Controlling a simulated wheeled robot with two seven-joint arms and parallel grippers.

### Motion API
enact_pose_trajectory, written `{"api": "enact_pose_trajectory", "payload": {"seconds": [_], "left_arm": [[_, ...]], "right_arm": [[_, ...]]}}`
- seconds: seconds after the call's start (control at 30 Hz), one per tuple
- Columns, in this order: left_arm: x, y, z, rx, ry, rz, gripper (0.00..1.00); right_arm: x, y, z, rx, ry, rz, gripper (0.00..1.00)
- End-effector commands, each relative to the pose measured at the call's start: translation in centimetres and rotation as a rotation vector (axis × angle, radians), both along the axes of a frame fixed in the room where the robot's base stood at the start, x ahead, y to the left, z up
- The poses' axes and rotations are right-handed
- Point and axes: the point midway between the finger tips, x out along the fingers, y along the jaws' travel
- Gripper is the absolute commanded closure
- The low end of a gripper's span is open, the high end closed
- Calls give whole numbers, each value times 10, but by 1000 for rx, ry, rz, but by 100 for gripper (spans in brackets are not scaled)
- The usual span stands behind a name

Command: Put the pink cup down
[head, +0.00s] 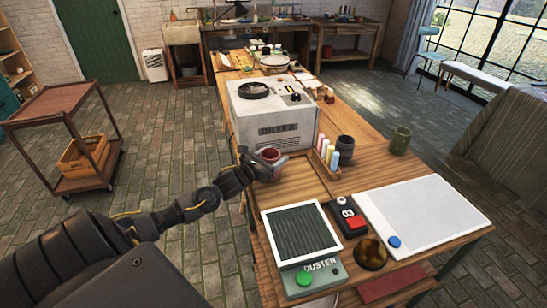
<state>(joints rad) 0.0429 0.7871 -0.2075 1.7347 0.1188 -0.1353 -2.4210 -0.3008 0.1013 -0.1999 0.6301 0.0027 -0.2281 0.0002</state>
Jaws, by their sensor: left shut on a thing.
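The pink cup (271,153) shows as a small dark pinkish-red shape near the front left corner of the dryer. My left gripper (269,161) is shut on it, and its fingers hide part of the cup. The gripper and cup are over the left part of the wooden table (295,186), in front of the dryer (272,118). I cannot tell whether the cup's base touches the table. My right gripper is not in view.
Several pastel bottles (329,151) and a dark jar (345,148) stand right of the gripper, with a green cup (400,140) beyond. The duster (303,240), a numbered device (348,217) and a white board (422,214) fill the near end. Bare wood lies between gripper and duster.

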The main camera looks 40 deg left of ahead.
Motion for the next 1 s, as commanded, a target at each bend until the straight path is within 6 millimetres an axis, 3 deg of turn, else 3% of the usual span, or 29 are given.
{"api": "enact_pose_trajectory", "payload": {"seconds": [0.03, 0.17, 0.53, 0.67, 1.0], "left_arm": [[0, 0, -1, 0, 0, 0, 36], [0, 0, 0, 0, 0, 0, 19], [-1, 0, 3, 0, 0, 0, 18], [-18, 2, -1, 0, 3, -1, 18], [-84, 7, -1, 0, 4, -1, 18]], "right_arm": [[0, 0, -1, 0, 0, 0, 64], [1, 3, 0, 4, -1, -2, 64], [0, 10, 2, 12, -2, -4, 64], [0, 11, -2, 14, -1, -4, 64], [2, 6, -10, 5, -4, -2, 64]]}}
